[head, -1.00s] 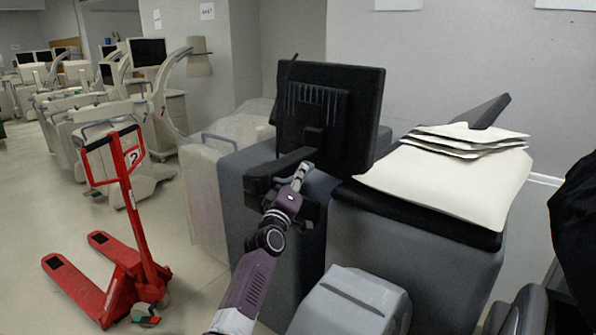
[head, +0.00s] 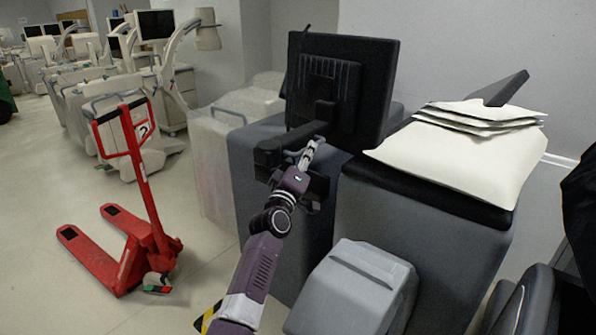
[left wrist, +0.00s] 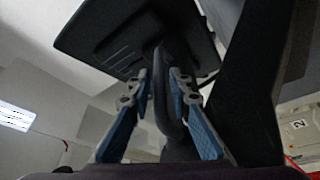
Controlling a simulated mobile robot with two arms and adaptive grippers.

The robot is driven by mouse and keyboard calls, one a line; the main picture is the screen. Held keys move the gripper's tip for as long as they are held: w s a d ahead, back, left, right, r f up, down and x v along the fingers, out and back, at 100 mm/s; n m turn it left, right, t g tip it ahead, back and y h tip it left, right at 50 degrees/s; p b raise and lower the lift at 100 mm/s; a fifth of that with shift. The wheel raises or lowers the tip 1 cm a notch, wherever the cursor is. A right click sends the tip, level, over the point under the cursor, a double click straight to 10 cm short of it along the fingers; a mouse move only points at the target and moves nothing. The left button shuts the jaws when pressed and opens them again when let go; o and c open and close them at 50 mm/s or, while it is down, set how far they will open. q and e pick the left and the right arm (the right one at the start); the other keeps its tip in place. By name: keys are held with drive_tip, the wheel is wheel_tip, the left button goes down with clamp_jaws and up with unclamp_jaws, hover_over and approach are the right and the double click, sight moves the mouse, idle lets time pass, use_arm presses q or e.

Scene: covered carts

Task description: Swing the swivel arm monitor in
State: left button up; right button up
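The swivel arm monitor (head: 340,90) is black and stands upright over a grey cart (head: 250,165), its back facing me. Its black swivel arm (head: 290,140) reaches left below the screen. My left gripper (head: 308,152) is at this arm, just below the monitor. In the left wrist view, the blue-padded fingers of my left gripper (left wrist: 157,85) are spread on either side of a dark curved bar (left wrist: 172,110) under the monitor (left wrist: 130,35). I cannot tell whether the pads touch the bar. My right gripper is not seen.
A cart with white packets (head: 450,165) on its black top stands to the right. A lower grey box (head: 350,290) is in front. A red pallet jack (head: 140,235) stands on open floor at left, with more carts (head: 95,110) behind.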

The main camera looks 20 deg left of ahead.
use_arm(q)
drive_tip(key=v, duration=0.9)
drive_tip(key=shift+s, duration=0.25)
drive_tip(key=shift+a+f, duration=0.1)
